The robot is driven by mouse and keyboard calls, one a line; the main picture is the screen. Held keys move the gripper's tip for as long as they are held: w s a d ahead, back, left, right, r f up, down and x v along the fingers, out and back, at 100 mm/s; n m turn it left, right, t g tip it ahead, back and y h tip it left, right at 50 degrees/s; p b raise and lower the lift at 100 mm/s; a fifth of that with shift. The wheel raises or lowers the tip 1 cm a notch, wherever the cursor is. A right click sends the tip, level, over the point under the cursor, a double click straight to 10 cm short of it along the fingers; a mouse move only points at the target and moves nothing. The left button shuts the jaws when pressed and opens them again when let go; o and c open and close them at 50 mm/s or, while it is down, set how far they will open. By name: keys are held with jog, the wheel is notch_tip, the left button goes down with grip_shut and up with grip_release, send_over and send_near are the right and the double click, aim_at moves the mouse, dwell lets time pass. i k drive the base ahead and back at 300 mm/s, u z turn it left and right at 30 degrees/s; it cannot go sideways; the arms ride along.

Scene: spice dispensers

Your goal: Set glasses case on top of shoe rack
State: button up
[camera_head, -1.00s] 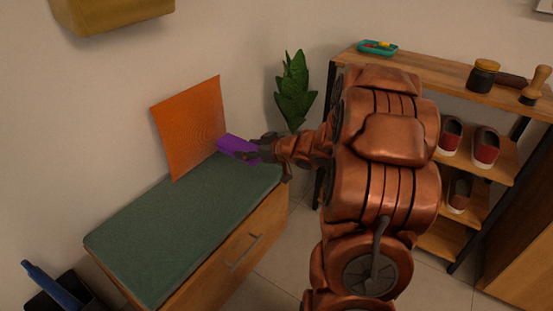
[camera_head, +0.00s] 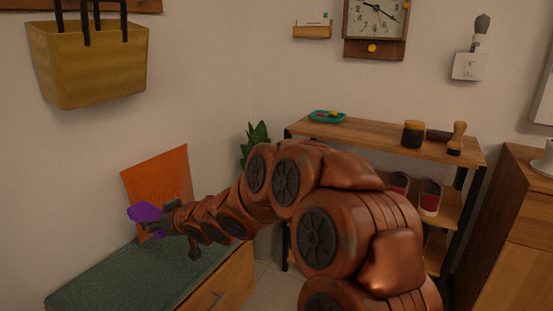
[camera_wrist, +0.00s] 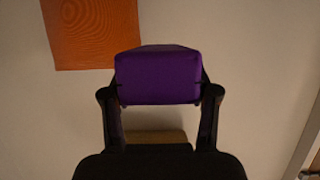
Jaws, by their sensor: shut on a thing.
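The purple glasses case (camera_head: 146,212) is held in my gripper (camera_head: 160,226), above the green-cushioned bench at the left. In the wrist view the case (camera_wrist: 158,76) sits between both fingers, which are shut on its sides. The wooden shoe rack (camera_head: 385,138) stands at the right against the back wall, well apart from my gripper. Its top holds a teal tray (camera_head: 327,117), a dark jar with a yellowish lid (camera_head: 413,134) and a wooden-handled brush (camera_head: 457,138). My arm hides much of the lower rack.
An orange panel (camera_head: 158,180) leans behind the case. The bench cushion (camera_head: 120,280) is bare. A yellow basket (camera_head: 88,65) hangs at upper left, and a plant (camera_head: 255,142) stands in the corner. The rack top between tray and jar is clear. A wooden cabinet (camera_head: 515,215) stands at right.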

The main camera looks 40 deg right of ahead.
aim_at(378, 137)
jog(key=z, duration=2.6)
jog(key=k, duration=0.85)
jog(key=u, duration=1.05)
jog(key=i, duration=0.95)
